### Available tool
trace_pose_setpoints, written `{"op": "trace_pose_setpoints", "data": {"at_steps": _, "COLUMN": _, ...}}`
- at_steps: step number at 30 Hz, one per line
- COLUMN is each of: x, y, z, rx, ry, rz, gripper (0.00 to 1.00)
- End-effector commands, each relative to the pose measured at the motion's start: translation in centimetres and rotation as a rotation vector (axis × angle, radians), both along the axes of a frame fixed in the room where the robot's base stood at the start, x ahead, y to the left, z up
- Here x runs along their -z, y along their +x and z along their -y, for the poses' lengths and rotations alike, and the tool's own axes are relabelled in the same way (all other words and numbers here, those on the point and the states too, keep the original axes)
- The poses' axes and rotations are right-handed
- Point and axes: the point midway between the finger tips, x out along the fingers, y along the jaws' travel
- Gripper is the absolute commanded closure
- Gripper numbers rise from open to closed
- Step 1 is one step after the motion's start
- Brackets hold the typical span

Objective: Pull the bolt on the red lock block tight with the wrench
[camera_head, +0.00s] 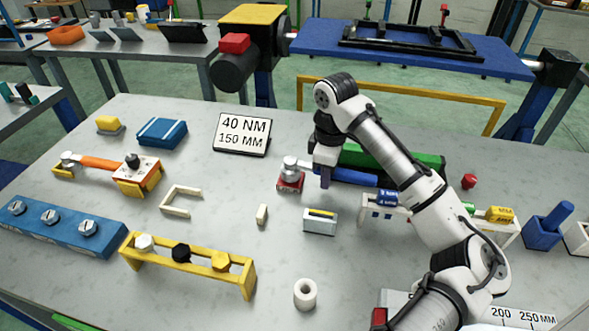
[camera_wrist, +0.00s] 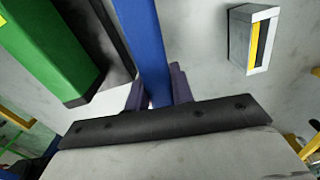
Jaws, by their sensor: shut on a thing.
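The red lock block (camera_head: 290,182) sits on the grey table near the middle in the head view, with a silver bolt (camera_head: 290,163) standing on top. A blue wrench (camera_head: 352,176) extends right from the bolt, its head end at the bolt. I cannot tell whether its jaw is fully seated. My gripper (camera_head: 325,181) points down and is shut on the blue handle, just right of the block. In the wrist view the blue handle (camera_wrist: 148,50) runs between my two dark fingers (camera_wrist: 158,92); the block and bolt are out of that view.
A green box (camera_head: 425,163) lies close behind the wrench. A sign (camera_head: 243,134) reads "40 NM 150 MM". A small grey block (camera_head: 320,221) with a yellow stripe stands in front. A white rack (camera_head: 395,219) is right, and an orange wrench (camera_head: 98,163) lies left. Bare table lies left of the block.

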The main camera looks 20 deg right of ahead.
Motion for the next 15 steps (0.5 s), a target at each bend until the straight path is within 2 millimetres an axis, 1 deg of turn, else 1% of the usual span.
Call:
{"op": "trace_pose_setpoints", "data": {"at_steps": 6, "x": -0.12, "y": -0.37, "z": -0.26, "rx": 0.055, "ry": -0.001, "rz": 0.002, "gripper": 1.00}}
{"op": "trace_pose_setpoints", "data": {"at_steps": 15, "x": -0.11, "y": -0.39, "z": -0.27, "rx": 0.059, "ry": -0.001, "rz": 0.002, "gripper": 1.00}}
